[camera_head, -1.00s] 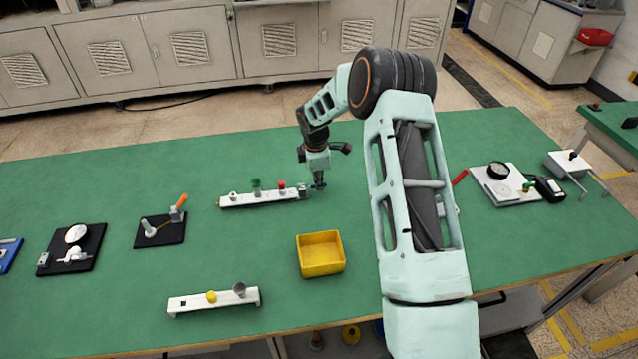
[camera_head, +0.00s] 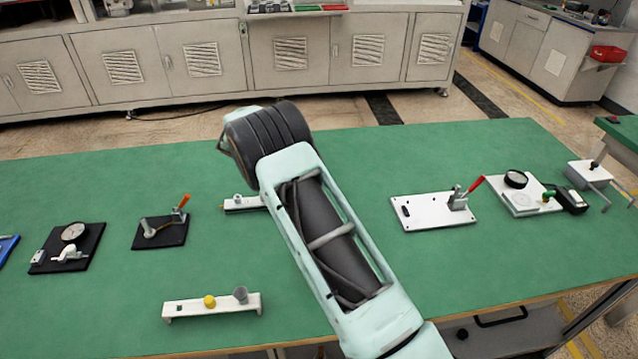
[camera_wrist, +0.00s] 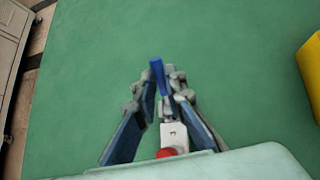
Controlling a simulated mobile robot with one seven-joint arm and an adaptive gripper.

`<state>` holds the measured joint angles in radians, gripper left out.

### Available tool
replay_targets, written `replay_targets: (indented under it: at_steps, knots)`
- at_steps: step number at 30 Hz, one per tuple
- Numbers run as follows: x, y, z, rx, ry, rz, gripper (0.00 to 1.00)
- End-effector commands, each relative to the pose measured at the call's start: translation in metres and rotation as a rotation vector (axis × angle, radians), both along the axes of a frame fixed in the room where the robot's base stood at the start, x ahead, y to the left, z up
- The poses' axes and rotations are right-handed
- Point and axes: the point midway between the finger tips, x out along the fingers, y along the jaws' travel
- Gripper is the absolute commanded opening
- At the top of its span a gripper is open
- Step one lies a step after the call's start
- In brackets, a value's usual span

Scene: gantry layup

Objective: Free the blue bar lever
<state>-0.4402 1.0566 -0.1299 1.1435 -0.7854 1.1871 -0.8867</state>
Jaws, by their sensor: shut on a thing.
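The blue lever (camera_wrist: 157,72) stands up between my fingertips in the wrist view. My gripper (camera_wrist: 165,88) is shut on it. Just below it in that view is the white end (camera_wrist: 174,134) of a bar, with a red knob (camera_wrist: 166,153) beside it. In the head view only the left end of the white bar (camera_head: 238,204) shows, on the green table. My arm hides the rest of the bar, the lever and my gripper there.
A yellow tray (camera_wrist: 313,65) lies at the right edge of the wrist view. A second white bar (camera_head: 185,308) stands at the front left. A clamp on a black plate (camera_head: 160,232) lies left; a white plate with a red-handled clamp (camera_head: 420,211) lies right.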

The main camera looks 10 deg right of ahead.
Motion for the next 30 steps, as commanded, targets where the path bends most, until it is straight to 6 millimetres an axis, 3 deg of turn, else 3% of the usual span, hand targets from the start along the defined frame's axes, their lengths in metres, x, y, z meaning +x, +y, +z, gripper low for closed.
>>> replay_targets:
  at_steps: [21, 22, 26, 30]
  knots:
    - [0.0008, 0.0045, 0.0017, -0.074, -0.001, 0.002, 0.00]
    - [0.0008, 0.0045, 0.0017, -0.074, -0.002, 0.003, 0.14]
    - [0.0006, 0.0044, 0.0015, -0.073, -0.001, 0.002, 0.28]
    - [0.0004, 0.0042, 0.0011, -0.073, 0.000, 0.001, 0.28]
